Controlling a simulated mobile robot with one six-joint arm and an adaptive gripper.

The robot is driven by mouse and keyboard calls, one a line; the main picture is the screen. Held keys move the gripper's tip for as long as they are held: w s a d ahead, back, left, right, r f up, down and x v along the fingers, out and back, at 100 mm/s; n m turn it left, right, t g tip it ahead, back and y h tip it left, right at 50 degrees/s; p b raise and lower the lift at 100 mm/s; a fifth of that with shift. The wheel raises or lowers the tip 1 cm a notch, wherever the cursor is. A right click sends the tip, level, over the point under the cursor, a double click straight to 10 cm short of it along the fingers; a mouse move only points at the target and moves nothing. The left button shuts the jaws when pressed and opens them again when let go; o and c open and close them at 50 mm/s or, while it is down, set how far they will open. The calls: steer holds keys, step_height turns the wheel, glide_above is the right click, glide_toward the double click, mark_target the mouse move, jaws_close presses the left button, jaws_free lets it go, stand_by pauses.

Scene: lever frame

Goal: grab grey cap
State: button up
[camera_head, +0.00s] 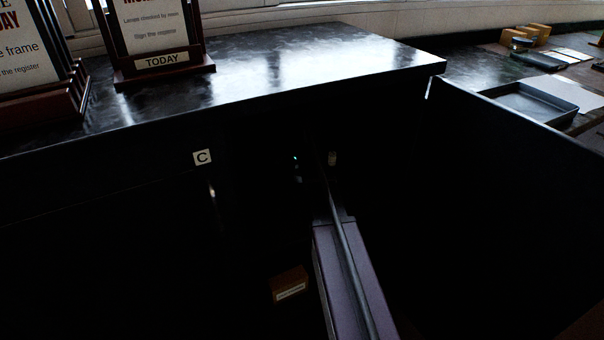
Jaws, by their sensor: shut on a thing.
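My gripper (314,168) is at the far end of my arm, in deep shadow under the counter's front edge. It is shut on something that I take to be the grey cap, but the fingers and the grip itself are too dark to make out. A small pale, yellowish-grey piece (332,158) shows just right of the gripper. I cannot tell whether it is the cap. A tiny green light (295,158) glows just left of the gripper.
A dark glossy counter (330,55) overhangs the shadowed space, with a "C" label (202,157) below its edge. A framed sign (158,35) stands on it. A small brown labelled block (289,284) lies low. A dark panel (500,135) and shallow tray (528,103) are at right.

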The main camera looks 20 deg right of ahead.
step_height(320, 180, up, 2)
steer(key=shift+p, duration=0.7)
steer(key=s+d, duration=0.3)
steer(key=d, duration=0.1)
steer(key=s+d+r+p, duration=0.1)
steer(key=s+d, duration=0.2)
steer(key=d, duration=0.1)
steer(key=s+d, duration=0.3)
steer(key=d, duration=0.2)
steer(key=shift+s+r, duration=0.1)
steer(key=shift+r, duration=0.05)
steer(key=shift+s, duration=0.1)
